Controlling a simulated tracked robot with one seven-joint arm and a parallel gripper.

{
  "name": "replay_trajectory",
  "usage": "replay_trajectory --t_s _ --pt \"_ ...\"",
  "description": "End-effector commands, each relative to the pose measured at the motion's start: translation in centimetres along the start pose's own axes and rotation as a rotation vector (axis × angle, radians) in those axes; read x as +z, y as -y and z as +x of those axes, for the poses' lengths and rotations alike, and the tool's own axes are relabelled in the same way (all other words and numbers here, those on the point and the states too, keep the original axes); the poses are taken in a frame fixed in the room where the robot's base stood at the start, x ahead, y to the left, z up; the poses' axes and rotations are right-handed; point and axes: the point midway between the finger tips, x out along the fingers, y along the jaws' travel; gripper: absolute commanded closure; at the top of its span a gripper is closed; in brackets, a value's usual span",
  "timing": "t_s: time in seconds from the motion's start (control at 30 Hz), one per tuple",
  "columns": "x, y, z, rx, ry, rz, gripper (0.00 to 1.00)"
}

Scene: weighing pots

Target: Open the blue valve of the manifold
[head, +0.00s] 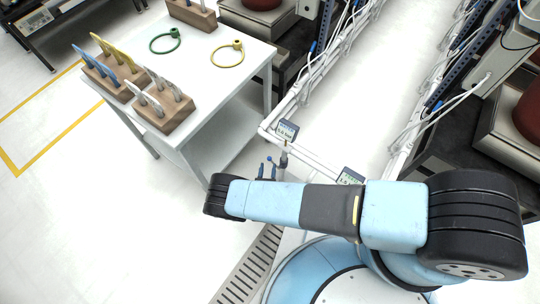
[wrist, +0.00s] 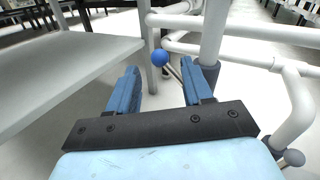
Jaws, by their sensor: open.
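The blue valve's round ball handle (wrist: 159,57) shows in the wrist view, on a thin rod that slants down right toward a dark blue collar (wrist: 208,76) on an upright white pipe. The ball also shows small in the head view (head: 269,158). My gripper (wrist: 160,67) is open and empty, its two blue fingers pointing forward. The ball appears between the fingertips in the picture; I see no contact and cannot tell the exact distance. In the head view, my arm hides most of the gripper and the lower manifold.
The manifold's white pipes (wrist: 240,59) run close on the right, with another valve knob, grey (wrist: 293,157), at lower right. A white table (wrist: 60,75) stands close on the left. It carries wooden racks (head: 163,106) and green (head: 165,42) and yellow (head: 228,56) rings.

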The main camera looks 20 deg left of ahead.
Motion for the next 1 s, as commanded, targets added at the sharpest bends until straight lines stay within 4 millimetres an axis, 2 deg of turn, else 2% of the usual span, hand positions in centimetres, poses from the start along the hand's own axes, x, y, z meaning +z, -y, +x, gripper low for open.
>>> replay_trajectory --t_s 0.2,0.43,0.6,0.87,1.0 --pt "0.0 0.0 3.8 -0.002 0.0 0.0 0.5" --pt "0.0 0.0 6.5 -0.001 -0.001 0.001 0.5" --pt "0.0 -0.1 7.3 0.001 0.0 0.0 0.5" --pt "0.0 -0.1 7.4 0.002 0.0 0.0 0.5" --pt "0.0 -0.1 7.4 0.001 0.0 0.0 0.61"
